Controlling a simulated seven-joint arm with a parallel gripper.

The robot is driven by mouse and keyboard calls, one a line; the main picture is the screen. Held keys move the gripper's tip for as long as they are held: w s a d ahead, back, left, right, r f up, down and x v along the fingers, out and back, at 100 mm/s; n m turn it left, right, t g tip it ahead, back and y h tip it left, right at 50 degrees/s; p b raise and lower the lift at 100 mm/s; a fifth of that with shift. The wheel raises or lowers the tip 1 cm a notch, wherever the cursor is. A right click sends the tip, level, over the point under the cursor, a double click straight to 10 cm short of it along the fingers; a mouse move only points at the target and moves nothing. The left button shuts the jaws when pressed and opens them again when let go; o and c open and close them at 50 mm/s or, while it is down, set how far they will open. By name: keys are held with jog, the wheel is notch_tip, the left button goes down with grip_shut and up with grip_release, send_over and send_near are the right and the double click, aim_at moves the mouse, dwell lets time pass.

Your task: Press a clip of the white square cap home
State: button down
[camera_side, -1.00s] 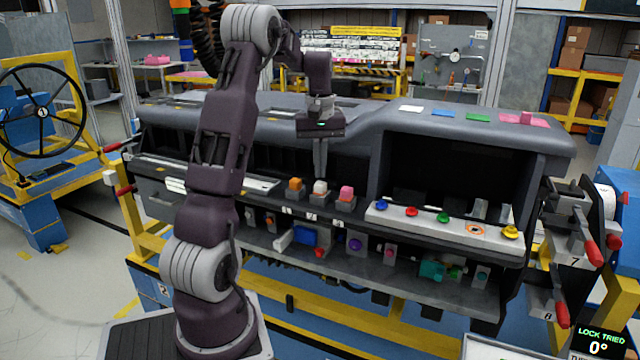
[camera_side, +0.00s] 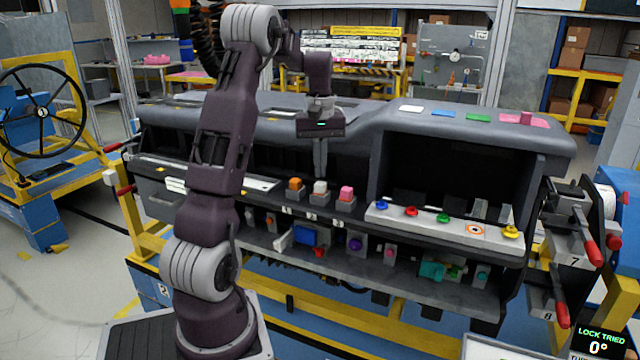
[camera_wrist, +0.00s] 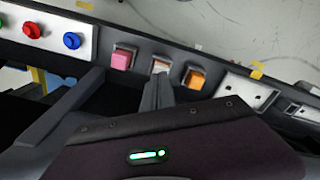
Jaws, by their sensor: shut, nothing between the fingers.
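The white square cap (camera_side: 320,187) sits on a grey block in the middle of a row of three on the dashboard ledge, between an orange cap (camera_side: 295,184) and a pink cap (camera_side: 346,193). My gripper (camera_side: 320,174) is shut and empty, pointing down just above the white cap. I cannot tell whether the tips touch it. In the wrist view the shut fingers (camera_wrist: 158,80) overlap the white cap (camera_wrist: 160,64) and hide most of it, so how its clips sit is not visible.
The pink cap (camera_wrist: 122,60) and orange cap (camera_wrist: 196,78) stand close on either side. A white strip (camera_side: 390,216) with coloured buttons lies to the right. The dashboard's upper edge (camera_side: 370,127) overhangs behind my gripper. A lower shelf holds several coloured parts.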

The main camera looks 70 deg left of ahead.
jog(key=shift+f, duration=1.15)
dwell(0.6)
dwell(0.3)
notch_tip(320, 180, up, 8)
dwell(0.6)
jog(key=shift+r, duration=0.1)
jog(key=s+d+r+m+t, duration=0.1)
jog(key=d+r+m+t, duration=0.2)
jog(key=d, duration=0.9)
jog(key=s+d+r+m, duration=0.1)
jog(key=d+r+m, duration=0.3)
jog(key=d, duration=0.7)
jog(key=s+d+f+m+t, duration=0.1)
jog(key=s+d+f+m, duration=0.2)
jog(key=s+d, duration=0.3)
jog(key=s+d+f+m+t, duration=0.1)
jog(key=s+d+f+m, duration=0.2)
jog(key=s+d+m, duration=0.2)
jog(key=shift+s+d+f+t, duration=0.3)
jog(key=shift+s+d, duration=0.2)
jog(key=shift+d, duration=0.05)
